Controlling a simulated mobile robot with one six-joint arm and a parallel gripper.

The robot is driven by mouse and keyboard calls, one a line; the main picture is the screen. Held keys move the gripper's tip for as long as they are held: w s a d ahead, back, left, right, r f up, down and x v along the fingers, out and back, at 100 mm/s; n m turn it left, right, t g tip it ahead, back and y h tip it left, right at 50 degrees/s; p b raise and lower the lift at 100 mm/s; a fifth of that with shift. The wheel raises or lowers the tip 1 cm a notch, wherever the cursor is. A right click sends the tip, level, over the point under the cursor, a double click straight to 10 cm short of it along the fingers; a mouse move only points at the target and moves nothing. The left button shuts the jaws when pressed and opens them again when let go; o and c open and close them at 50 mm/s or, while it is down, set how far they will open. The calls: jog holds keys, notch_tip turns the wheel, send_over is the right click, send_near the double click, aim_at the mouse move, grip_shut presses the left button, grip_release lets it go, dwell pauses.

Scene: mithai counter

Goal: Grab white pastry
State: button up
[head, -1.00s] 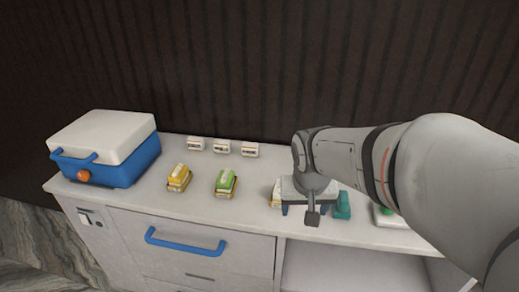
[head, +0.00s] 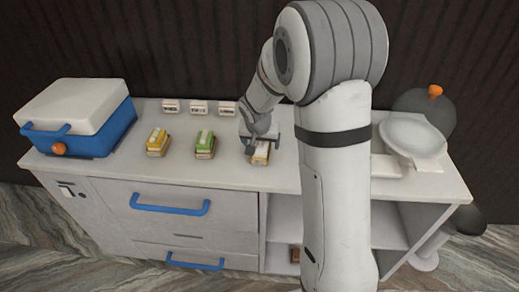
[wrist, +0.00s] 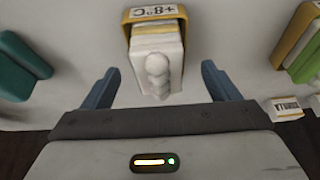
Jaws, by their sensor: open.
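The white pastry (wrist: 158,70) shows in the wrist view as a pale layered block with white lumps on top, in a yellow-edged holder (wrist: 153,13) marked "+8°C". My gripper (wrist: 161,86) is open and empty, with one blue finger on each side of the near end of the pastry and gaps between. In the head view the pastry (head: 261,155) stands on the counter directly below or beside my gripper (head: 260,138), which partly covers it. I cannot tell the exact height of the fingers above the counter.
A green pastry (head: 205,141) and a yellow pastry (head: 157,139) stand to the left on the counter (head: 232,176). Several small labels line the back.

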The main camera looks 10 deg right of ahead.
aim_at(261, 143)
jog(key=shift+x, duration=1.55)
jog(key=shift+c, duration=0.2)
jog(key=c, duration=1.1)
